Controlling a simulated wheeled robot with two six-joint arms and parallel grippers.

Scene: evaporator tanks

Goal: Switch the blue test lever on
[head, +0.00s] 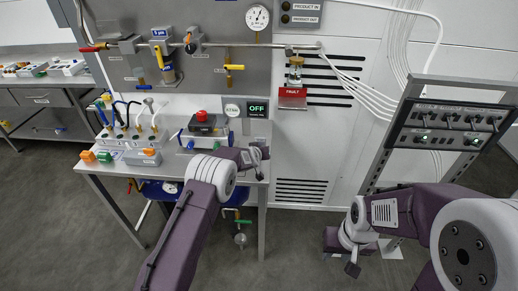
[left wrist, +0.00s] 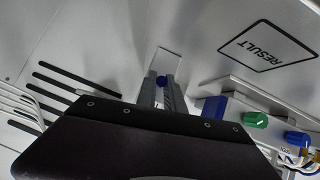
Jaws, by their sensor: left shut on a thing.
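In the left wrist view a blue round lever knob (left wrist: 161,81) sits between the fingers of my left gripper (left wrist: 161,92), in front of a small pale plate (left wrist: 169,62). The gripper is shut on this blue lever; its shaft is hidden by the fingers. In the head view my left gripper (head: 254,157) is at the right end of the bench, below a display reading OFF (head: 257,108), and the lever cannot be made out there. My right gripper (head: 353,267) hangs low at the right, away from the bench; its jaw opening is unclear.
A green knob (left wrist: 255,119) and another blue knob (left wrist: 298,137) lie right of my left gripper. A switch panel (head: 450,122) stands at right.

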